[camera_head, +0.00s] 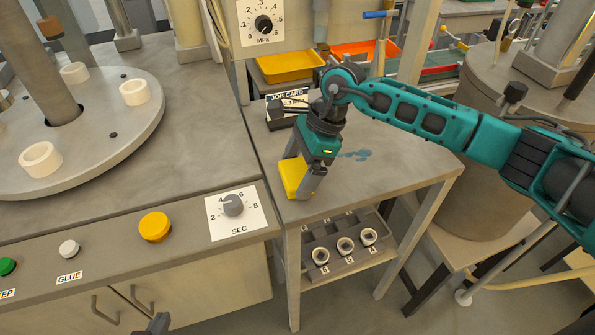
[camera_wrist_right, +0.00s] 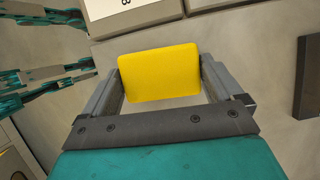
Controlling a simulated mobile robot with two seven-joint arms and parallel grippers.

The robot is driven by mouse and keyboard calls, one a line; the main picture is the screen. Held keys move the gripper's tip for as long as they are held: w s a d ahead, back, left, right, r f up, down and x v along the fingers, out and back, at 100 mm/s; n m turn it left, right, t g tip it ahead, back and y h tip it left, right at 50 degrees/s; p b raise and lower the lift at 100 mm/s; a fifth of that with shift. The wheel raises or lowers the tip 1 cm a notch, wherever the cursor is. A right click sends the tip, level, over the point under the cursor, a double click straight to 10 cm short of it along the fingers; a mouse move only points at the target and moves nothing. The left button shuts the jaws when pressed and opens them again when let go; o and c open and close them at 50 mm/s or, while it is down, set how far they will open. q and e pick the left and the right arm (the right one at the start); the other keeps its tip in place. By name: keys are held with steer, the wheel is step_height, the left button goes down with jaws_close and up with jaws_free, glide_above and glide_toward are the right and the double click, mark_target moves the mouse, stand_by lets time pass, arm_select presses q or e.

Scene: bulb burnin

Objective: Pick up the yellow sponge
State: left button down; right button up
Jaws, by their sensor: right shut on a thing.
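The yellow sponge (camera_head: 290,177) is at the left front part of the small side table (camera_head: 375,185), held between the fingers of my right gripper (camera_head: 301,186). In the right wrist view the sponge (camera_wrist_right: 160,76) spans the gap between the two fingers, with a finger against each side. The gripper points downward; I cannot tell whether the sponge touches the table or is slightly above it. Only a dark tip of my left gripper (camera_head: 155,326) shows at the bottom edge, far from the sponge, so its opening is hidden.
A blue wet patch (camera_head: 355,154) lies on the table. A job card (camera_head: 287,98) stands behind my right gripper. The machine bench with a timer dial (camera_head: 235,206) adjoins at left. A rack with several round sockets (camera_head: 345,245) sits below. The table's right part is clear.

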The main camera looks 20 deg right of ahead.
mark_target(299, 171)
step_height(299, 171, up, 20)
stand_by(0.5)
steer(key=o, duration=0.4)
steer(key=shift+c, duration=1.4)
